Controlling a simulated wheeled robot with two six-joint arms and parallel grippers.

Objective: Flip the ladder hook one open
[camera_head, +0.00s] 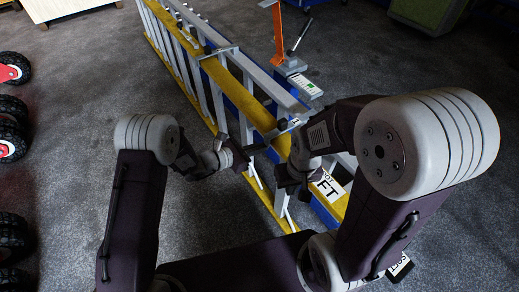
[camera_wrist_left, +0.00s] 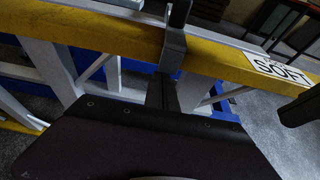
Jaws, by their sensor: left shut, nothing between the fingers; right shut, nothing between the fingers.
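The ladder (camera_head: 243,88) lies on its side, with yellow and pale grey rails. A grey metal hook bracket (camera_head: 281,130) crosses its near part; I cannot tell which bracket is hook one. In the left wrist view a grey bracket (camera_wrist_left: 174,50) sits over the yellow rail (camera_wrist_left: 110,38), with a dark rod above it. My left gripper (camera_head: 243,161) is shut and empty, close beside the near rail and bracket; contact is unclear. My right gripper (camera_head: 289,187) is shut and empty, lower and to the right, partly hidden by its wrist.
A second grey bracket (camera_head: 220,50) crosses the ladder farther back. An orange and grey jack-like tool (camera_head: 279,40) stands behind the ladder. Wheels (camera_head: 12,110) line the left edge. A green cabinet (camera_head: 425,14) stands at the back right. Carpet left of the ladder is clear.

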